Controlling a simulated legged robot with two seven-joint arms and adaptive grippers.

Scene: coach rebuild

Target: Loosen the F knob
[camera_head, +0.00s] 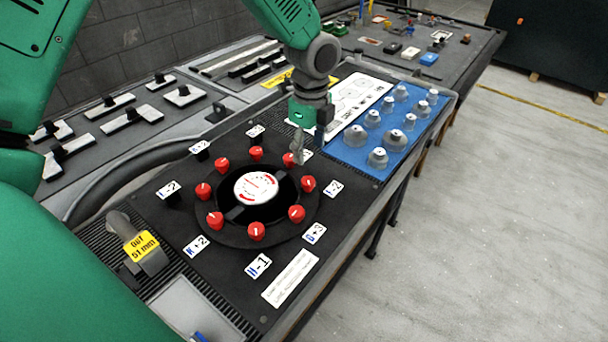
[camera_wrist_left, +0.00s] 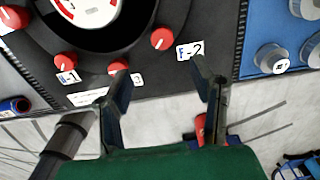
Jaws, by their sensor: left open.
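The red F knob (camera_head: 308,184) stands on the right side of a round black dial plate, beside a white label (camera_head: 333,187) ending in "-2". In the left wrist view the knob (camera_wrist_left: 162,38) and its "F -2" label (camera_wrist_left: 190,50) show ahead of the fingers. My left gripper (camera_head: 299,150) is above the dial's far right rim, just beyond the F knob in the head view, and its fingers partly cover a neighbouring red knob (camera_head: 289,160). In the wrist view the left gripper (camera_wrist_left: 163,80) is open, fingers apart and nothing between the tips. My right gripper is not in view.
Several other red knobs ring the white centre gauge (camera_head: 256,187). A blue panel (camera_head: 352,158) with grey knobs lies to the right. A grey handle with a yellow tag (camera_head: 141,246) stands at the left. The floor (camera_head: 480,220) right of the bench is clear.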

